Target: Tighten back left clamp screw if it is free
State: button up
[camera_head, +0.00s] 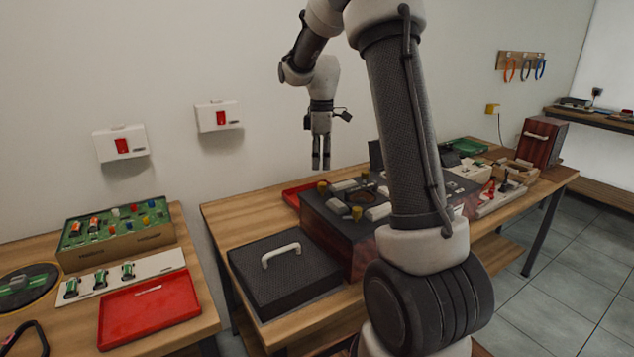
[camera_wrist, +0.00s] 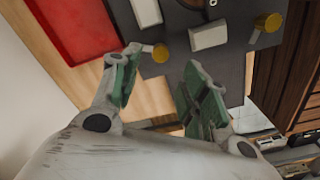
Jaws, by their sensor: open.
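A dark box with wood-coloured sides (camera_head: 330,232) stands on the middle table, with pale blocks and yellow knobs on its top. The back left yellow knob (camera_head: 322,187) stands near the box's back edge. Another yellow knob (camera_head: 357,213) stands nearer the front. In the wrist view, one yellow knob (camera_wrist: 160,54) appears between my open fingertips, and another (camera_wrist: 268,22) is at the upper right, each beside a pale block (camera_wrist: 208,35). I cannot tell whether the screws are loose or tight.
A red tray (camera_head: 291,195) lies behind the box. A black lidded case with a pale handle (camera_head: 281,254) sits left of it. My arm hides part of the box and table. A left table holds a green-topped box (camera_head: 116,228) and a red tray (camera_head: 148,311).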

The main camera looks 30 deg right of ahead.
aim_at(322, 183)
notch_tip(322, 183, down, 7)
jog(key=shift+f, duration=0.15)
jog(key=shift+d, duration=0.1)
grip_shut()
